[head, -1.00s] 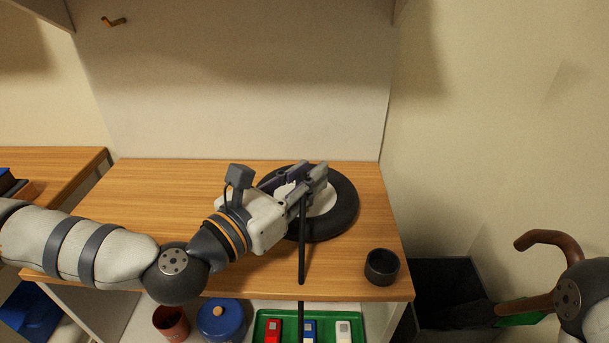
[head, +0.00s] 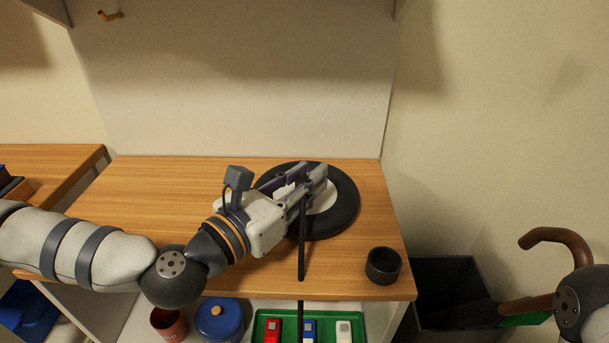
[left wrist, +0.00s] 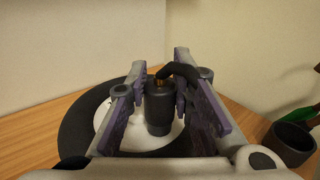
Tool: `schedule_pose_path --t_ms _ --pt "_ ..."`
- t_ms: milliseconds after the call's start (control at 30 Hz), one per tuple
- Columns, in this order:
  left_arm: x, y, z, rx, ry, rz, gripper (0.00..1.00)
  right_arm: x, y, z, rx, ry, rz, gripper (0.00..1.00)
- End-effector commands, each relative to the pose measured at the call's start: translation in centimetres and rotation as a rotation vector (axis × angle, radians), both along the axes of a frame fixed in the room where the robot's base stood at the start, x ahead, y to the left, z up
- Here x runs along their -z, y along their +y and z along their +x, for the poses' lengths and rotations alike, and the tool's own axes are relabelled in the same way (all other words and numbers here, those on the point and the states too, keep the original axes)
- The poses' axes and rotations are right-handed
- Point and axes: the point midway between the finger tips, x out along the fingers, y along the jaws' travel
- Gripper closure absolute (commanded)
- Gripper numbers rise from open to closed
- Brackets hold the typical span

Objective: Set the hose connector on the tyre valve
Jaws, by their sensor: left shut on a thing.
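My left gripper (head: 308,180) is over the tyre (head: 345,215), a black ring with a white hub lying flat on the wooden top. In the left wrist view its fingers are shut on the hose connector (left wrist: 159,108), a dark upright cylinder with a brass-coloured bit at its top. The black hose (head: 302,250) bends over the finger on the right and hangs down past the front edge. The connector is over the white hub (left wrist: 118,130). The tyre valve is hidden, so I cannot tell whether the connector touches it. My right gripper is out of view.
A dark cup (head: 383,266) stands at the front right corner of the wooden top (head: 180,200). Below are a green tray (head: 262,322) with small coloured items, a blue pot (head: 220,320) and a reddish cup (head: 170,322). A dark bin (head: 440,270) stands at right.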

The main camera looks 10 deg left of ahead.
Motion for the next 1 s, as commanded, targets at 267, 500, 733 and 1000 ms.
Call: schedule_pose_path --t_ms 267,500,733,1000 --pt "0.5 0.0 0.0 0.0 0.0 0.0 0.72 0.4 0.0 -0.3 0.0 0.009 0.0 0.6" --pt "0.4 0.0 0.0 0.0 0.0 0.0 0.7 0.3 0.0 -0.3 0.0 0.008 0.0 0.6" --pt "0.6 0.8 -1.4 -0.002 0.002 0.001 0.7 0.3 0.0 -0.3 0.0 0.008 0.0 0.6" --pt "0.6 2.0 -3.9 -0.001 0.003 0.0 0.7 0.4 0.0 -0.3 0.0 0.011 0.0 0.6"
